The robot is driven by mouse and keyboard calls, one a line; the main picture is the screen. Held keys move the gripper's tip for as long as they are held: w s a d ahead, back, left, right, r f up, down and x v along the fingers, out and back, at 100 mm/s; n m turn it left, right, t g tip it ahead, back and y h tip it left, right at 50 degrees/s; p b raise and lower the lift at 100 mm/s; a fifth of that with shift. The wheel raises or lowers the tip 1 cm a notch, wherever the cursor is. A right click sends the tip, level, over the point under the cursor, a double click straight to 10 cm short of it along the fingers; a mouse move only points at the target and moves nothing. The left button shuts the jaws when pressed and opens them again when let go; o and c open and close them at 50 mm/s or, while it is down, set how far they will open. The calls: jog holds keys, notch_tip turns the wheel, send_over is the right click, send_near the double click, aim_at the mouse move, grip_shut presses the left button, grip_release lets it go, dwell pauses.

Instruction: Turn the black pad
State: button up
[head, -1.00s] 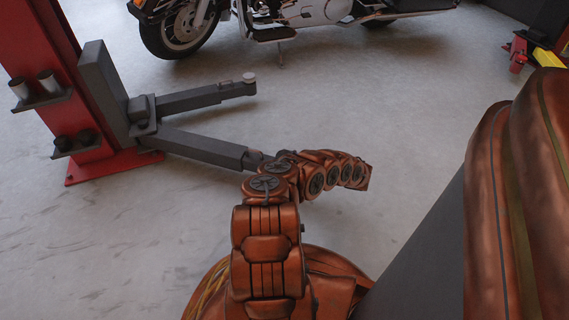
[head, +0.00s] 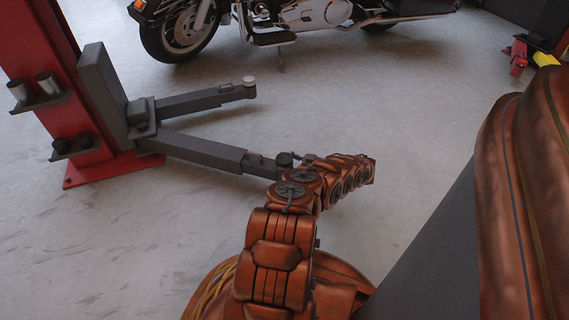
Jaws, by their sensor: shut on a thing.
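The black pad (head: 285,158) sits at the near end of the lower grey lift arm (head: 205,150), at the middle of the head view. It is small and dark, and its lower part is hidden by my copper-coloured arm. My gripper (head: 303,157) shows only as a small grey piece at the pad's right side, with the rest behind my arm links. It is shut on the pad. The fingertips are too small and covered to make out clearly.
A red lift post (head: 50,90) with dark cups on small shelves stands at left. A second grey lift arm (head: 205,100) reaches right above the first. A motorcycle (head: 300,15) stands at the back. Grey floor between is clear.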

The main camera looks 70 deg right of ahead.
aim_at(284, 158)
jog(key=shift+f, duration=0.2)
jog(key=o, duration=1.2)
jog(key=shift+r, duration=0.1)
jog(key=shift+c, duration=0.2)
jog(key=shift+r, duration=0.1)
jog(key=shift+d+r, duration=0.1)
jog(key=shift+r, duration=4.85)
